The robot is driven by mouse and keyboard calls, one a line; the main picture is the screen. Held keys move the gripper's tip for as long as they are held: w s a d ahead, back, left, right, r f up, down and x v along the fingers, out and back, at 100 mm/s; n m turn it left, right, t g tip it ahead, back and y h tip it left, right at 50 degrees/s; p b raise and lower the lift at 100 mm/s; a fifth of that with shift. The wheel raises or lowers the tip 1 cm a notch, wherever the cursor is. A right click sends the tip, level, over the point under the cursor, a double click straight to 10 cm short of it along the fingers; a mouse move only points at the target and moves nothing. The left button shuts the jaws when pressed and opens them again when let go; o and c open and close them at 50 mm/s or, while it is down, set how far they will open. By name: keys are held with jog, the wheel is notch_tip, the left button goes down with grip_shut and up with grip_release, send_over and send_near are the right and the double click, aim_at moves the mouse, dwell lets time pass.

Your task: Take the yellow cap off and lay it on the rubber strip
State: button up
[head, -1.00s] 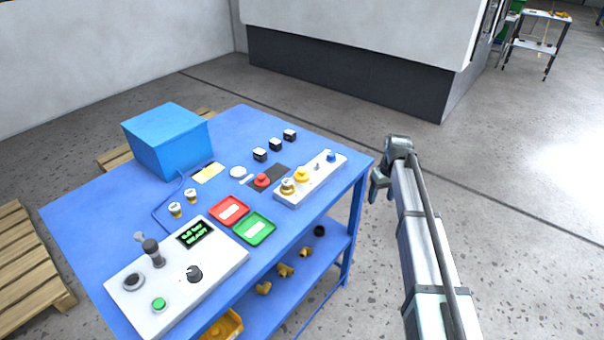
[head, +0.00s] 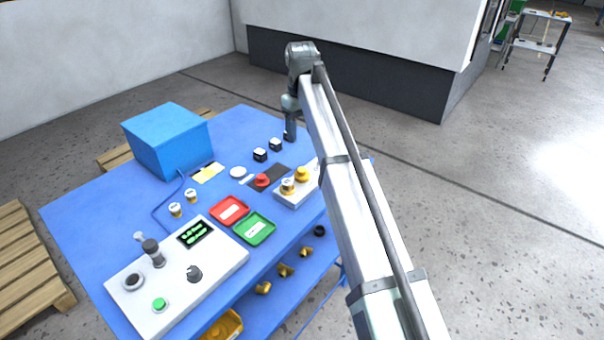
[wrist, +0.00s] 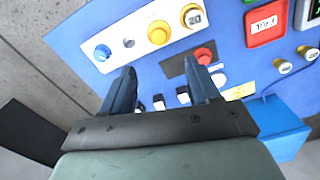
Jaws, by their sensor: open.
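The yellow cap (head: 302,174) sits on the light grey fixture block (head: 284,194), beside a brass valve with a white top (head: 287,186); it also shows in the wrist view (wrist: 159,33). The dark rubber strip (head: 279,172) lies on the blue table behind the block, with a red cap (head: 262,180) on it. In the wrist view the strip (wrist: 174,68) is just beyond my fingers. My gripper (head: 290,133) is above the table's far right part, pointing down. In the wrist view its fingers (wrist: 160,78) are apart with nothing held. My arm hides the block's right end in the head view.
A blue cap (wrist: 102,53) and a bare stem (wrist: 128,43) are on the same block. Small black-and-white cubes (head: 260,155) stand behind the strip. Red (head: 229,204) and green (head: 268,228) trays, a control panel (head: 130,305) and a blue box (head: 165,140) occupy the table.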

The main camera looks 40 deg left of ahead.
aim_at(301, 168)
notch_tip(301, 168, down, 13)
jog(key=shift+w+a+f, duration=0.1)
jog(key=shift+f, duration=0.1)
dwell(0.6)
jog(key=shift+c, duration=0.2)
jog(key=c, duration=1.1)
